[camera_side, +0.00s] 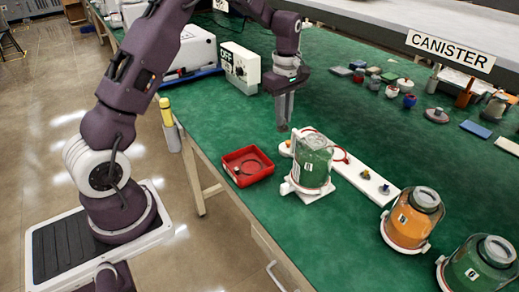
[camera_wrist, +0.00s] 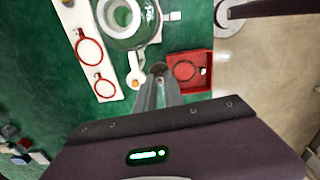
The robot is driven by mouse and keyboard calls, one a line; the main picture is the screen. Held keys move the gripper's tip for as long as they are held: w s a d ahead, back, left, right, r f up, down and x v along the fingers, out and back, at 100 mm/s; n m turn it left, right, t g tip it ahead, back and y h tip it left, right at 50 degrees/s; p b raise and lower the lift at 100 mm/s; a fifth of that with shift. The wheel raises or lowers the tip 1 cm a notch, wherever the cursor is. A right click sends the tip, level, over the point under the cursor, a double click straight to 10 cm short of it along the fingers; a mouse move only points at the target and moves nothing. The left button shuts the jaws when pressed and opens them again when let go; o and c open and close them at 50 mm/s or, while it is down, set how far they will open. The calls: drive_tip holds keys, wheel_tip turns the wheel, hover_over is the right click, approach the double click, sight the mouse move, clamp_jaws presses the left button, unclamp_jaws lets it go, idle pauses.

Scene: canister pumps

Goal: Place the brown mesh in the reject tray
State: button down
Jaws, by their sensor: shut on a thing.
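My gripper (camera_side: 284,122) points down above the green bench, behind the canister and to the right of the white control box in the side view. In the wrist view my gripper (camera_wrist: 160,78) is shut on a small brown disc, the brown mesh (camera_wrist: 158,68), held at the fingertips. The mesh is too small to make out clearly in the side view. The red reject tray (camera_side: 249,183) sits near the bench's front edge, apart from the gripper. The tray also shows in the wrist view (camera_wrist: 189,89), right of the fingertips, with a ring and a small pale piece inside.
A green canister (camera_side: 312,166) stands in a white holder beside the tray. A white strip (camera_side: 350,172) with red rings and small knobs runs behind it. Orange (camera_side: 410,220) and green (camera_side: 480,268) canisters stand at the right. The bench between gripper and tray looks clear.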

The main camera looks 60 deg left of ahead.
hover_over(248, 168)
wheel_tip(248, 168, down, 6)
drive_tip(key=f, duration=0.1)
drive_tip(key=shift+n, duration=0.3)
wheel_tip(248, 168, down, 9)
drive_tip(key=shift+s+r, duration=0.1)
drive_tip(key=shift+s, duration=0.05)
drive_tip(key=shift+f, duration=0.25)
drive_tip(key=shift+f, duration=0.35)
drive_tip(key=c, duration=1.5)
unclamp_jaws()
drive_tip(key=shift+f, duration=0.1)
drive_tip(key=shift+o, duration=0.2)
